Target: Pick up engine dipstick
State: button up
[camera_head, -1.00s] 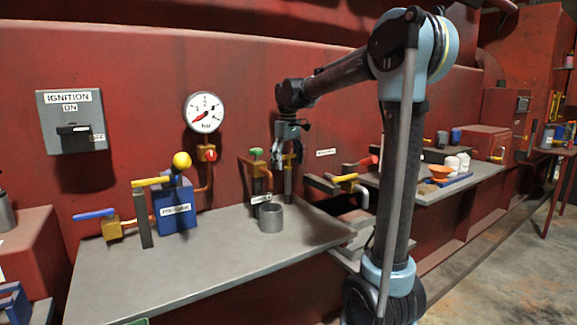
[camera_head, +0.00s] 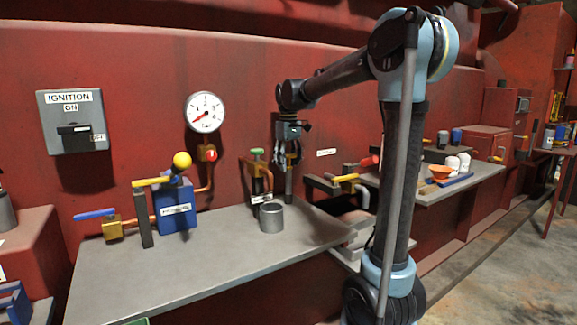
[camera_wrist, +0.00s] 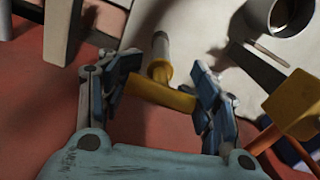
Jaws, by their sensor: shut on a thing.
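The engine dipstick shows in the wrist view as a yellow crossbar handle (camera_wrist: 163,94). A pale grey tube (camera_wrist: 160,48) stands in line with it, and a thin upright post (camera_head: 289,188) shows below my gripper in the head view. My gripper (camera_wrist: 160,100) is shut on the yellow handle, with one blue-padded finger at each end of the bar. In the head view my gripper (camera_head: 289,158) is above the back of the grey bench, and its fingers hide the handle. I cannot tell whether the stick is still in its tube.
A grey cup (camera_head: 271,217) stands on the bench (camera_head: 215,257) just in front. A green-topped valve (camera_head: 257,155) is close on the left, and a yellow-handled valve (camera_head: 343,178) on the right. The red engine wall is right behind. The bench's front middle is clear.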

jog(key=shift+c, duration=0.6)
jog(key=shift+r, duration=0.25)
notch_tip(320, 180, up, 18)
jog(key=shift+f, duration=0.2)
jog(key=o, duration=0.3)
jog(key=c, duration=0.4)
jog(key=shift+o, duration=0.2)
jog(key=shift+f, duration=0.15)
